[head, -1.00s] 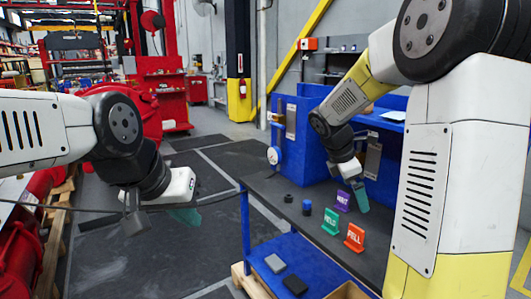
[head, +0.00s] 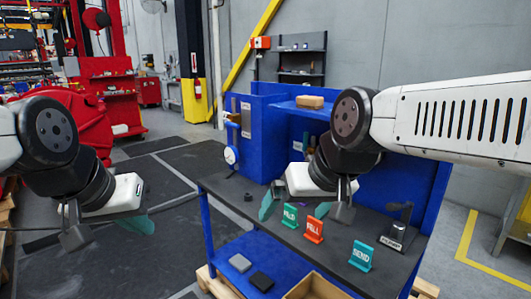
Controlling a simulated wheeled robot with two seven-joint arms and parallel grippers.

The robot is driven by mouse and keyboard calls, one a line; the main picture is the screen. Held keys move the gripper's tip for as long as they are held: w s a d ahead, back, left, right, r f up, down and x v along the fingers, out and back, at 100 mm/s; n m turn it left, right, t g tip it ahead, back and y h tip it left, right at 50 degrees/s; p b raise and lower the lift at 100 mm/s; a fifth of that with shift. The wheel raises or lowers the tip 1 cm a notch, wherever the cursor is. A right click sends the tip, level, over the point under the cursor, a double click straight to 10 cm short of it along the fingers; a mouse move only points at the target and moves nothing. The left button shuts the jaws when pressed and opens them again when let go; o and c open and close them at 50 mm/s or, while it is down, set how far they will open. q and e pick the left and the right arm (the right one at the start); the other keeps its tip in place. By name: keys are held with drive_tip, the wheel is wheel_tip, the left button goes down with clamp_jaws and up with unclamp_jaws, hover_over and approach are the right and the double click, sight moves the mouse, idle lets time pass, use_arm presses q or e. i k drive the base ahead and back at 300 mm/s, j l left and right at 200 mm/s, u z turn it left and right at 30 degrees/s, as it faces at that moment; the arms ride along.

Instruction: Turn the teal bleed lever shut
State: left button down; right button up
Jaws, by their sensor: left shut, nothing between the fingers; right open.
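I cannot make out a teal bleed lever for sure. A small dark fixture with a lever on top (head: 396,232) and a lettered plate stands at the bench's right end; its lever looks grey. My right gripper (head: 305,208) is open and empty above the middle of the bench, left of that fixture and apart from it; it hides part of the bench top. My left gripper (head: 105,232) is shut and empty, out over the floor left of the bench. Each gripper has a grey part and a teal part at its end.
The blue bench (head: 206,222) has a dark top. On it stand a green sign (head: 290,216), a red sign (head: 314,229) and a teal sign (head: 361,256). A white gauge (head: 231,155) is at its left. A cardboard box (head: 318,285) is below in front.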

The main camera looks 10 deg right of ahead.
sight(306, 134)
drive_tip(key=z, duration=1.25)
drive_tip(key=i+j, duration=0.3)
drive_tip(key=i, duration=0.25)
drive_tip(key=u, duration=1.85)
